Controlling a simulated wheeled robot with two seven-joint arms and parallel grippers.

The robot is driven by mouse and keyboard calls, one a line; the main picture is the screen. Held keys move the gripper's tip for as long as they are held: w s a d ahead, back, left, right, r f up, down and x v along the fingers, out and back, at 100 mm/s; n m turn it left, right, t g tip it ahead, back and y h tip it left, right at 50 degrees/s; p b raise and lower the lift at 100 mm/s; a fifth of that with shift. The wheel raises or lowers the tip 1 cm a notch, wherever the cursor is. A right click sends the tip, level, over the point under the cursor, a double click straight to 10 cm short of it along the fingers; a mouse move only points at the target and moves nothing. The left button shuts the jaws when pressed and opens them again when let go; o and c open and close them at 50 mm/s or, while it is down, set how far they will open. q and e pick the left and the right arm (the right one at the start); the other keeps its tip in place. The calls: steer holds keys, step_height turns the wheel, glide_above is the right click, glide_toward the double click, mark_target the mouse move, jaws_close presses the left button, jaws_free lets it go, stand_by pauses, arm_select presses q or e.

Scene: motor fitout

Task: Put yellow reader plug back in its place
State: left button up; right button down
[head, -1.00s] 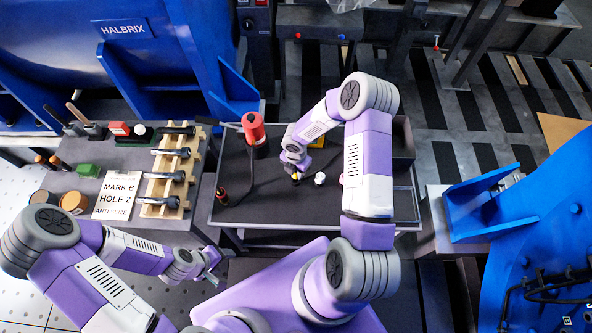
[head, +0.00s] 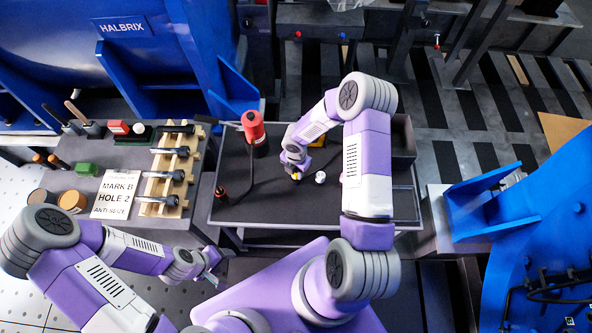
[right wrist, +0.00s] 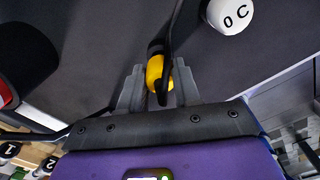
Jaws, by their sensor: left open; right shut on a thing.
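The yellow plug (right wrist: 157,76) with a black cable end sits between the fingers of my right gripper (right wrist: 158,90). The gripper is shut on it, just above the dark tray surface. In the head view, a small yellow part of the plug (head: 296,176) shows below my right gripper (head: 294,170), and the wrist hides most of it. My left gripper (head: 212,268) is open and empty, left of the tray table. I cannot make out the plug's place in these views.
A white cap (right wrist: 230,14) marked "0 C" stands close to the plug. On the dark tray (head: 270,205) are a red tool (head: 253,128) with a black cable and a dark box (head: 402,140). A wooden rack (head: 160,205) with bolts stands left.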

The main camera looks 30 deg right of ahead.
steer(key=shift+f+b, duration=0.9)
steer(key=shift+f, duration=0.2)
steer(key=c, duration=0.7)
jaws_free()
step_height(320, 180, up, 8)
steer(key=shift+f+p, duration=0.15)
steer(key=shift+p, duration=1.1)
steer(key=s+a+f+m+y, duration=0.1)
steer(key=s+a+m, duration=0.4)
steer(key=m, duration=0.3)
steer(key=s+a+f+m+y, duration=0.1)
steer(key=s+a+f+m, duration=0.1)
steer(key=s+a+m, duration=0.3)
steer(key=s+a+f+m+y, duration=0.1)
steer(key=s+a+m, duration=0.5)
steer(key=m, duration=0.7)
steer(key=shift+f+t+y, duration=0.3)
steer(key=shift+y, duration=0.3)
